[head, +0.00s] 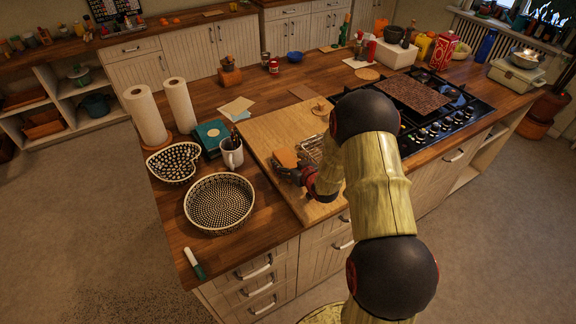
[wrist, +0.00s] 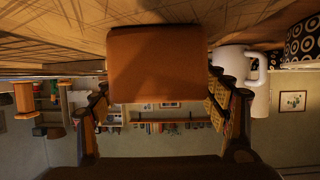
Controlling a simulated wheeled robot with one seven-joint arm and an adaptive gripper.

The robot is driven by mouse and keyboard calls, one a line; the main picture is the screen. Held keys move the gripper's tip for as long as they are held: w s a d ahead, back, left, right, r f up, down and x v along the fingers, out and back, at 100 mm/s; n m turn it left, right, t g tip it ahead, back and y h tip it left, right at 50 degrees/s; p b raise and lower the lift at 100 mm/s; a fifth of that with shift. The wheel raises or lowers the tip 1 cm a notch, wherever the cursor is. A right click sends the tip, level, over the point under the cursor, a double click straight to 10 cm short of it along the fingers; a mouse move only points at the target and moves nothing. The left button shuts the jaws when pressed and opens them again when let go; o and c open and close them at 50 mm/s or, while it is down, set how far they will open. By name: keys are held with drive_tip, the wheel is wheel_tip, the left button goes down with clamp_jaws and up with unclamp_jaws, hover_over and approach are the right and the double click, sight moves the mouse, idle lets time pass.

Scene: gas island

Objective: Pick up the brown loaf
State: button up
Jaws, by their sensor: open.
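The brown loaf (head: 285,157) is a small orange-brown block on the wooden cutting board (head: 265,134), partly hidden by my gripper (head: 291,173) in the head view. The wrist view is upside down and shows the loaf (wrist: 156,65) large and close, in the middle, under the board surface at the top of the picture. My gripper (wrist: 160,112) is open there, with one finger on each side of the loaf's lower part in the picture. I cannot tell whether either finger touches it.
A white mug (head: 231,153) holding utensils, a round patterned dish (head: 219,202) and a heart-shaped dish (head: 174,162) stand to the left. The gas hob (head: 425,107) is to the right, beyond my arm.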

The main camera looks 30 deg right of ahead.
drive_tip(key=shift+c, duration=0.6)
drive_tip(key=c, duration=1.5)
drive_tip(key=shift+r, duration=0.1)
